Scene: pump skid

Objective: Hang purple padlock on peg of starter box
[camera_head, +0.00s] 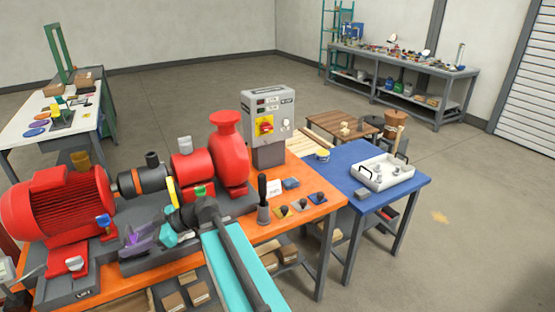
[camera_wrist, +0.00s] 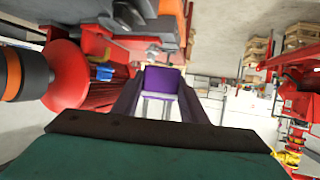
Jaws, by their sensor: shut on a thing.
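The purple padlock (camera_head: 141,236) is between the fingers of my gripper (camera_head: 137,243), which is shut on it above the skid's near side, left of centre in the head view. In the wrist view its purple body (camera_wrist: 164,79) shows between the two dark fingers, with pale metal bars, likely its shackle, nearer the camera. The starter box (camera_head: 267,115) is a grey upright box at the back of the orange bench, right of the red pump. It has a red and yellow switch and a small pale round fitting on its right side. I cannot tell its peg clearly.
A black upright handle (camera_head: 263,200) and small tags stand on the bench. A blue table (camera_head: 400,190) with a white tray (camera_head: 383,180) is at right.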

